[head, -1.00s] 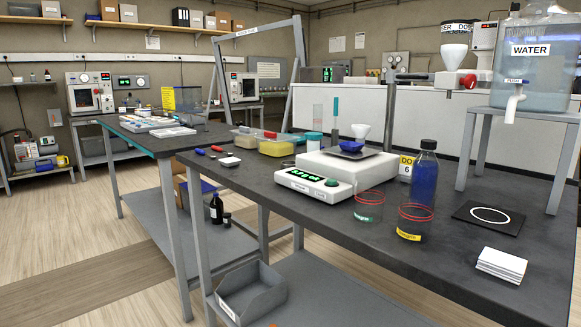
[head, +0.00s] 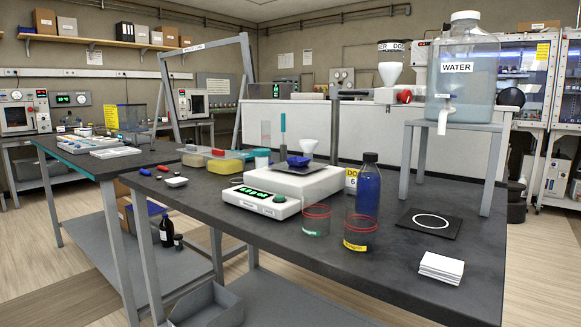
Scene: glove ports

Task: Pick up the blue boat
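The blue boat (head: 298,161) is a small blue weighing dish. It sits on the dark pan of the white balance (head: 287,184), near the middle of the dark bench top in the head view. The balance has a lit green display on its front left. Neither of my grippers shows in the head view.
Two red-ringed beakers, one with a green label (head: 316,221) and one with a yellow label (head: 358,234), stand in front of the balance beside a blue bottle (head: 368,188). A white funnel (head: 309,146) is behind the boat. White cards (head: 442,268) lie on the bench's front right.

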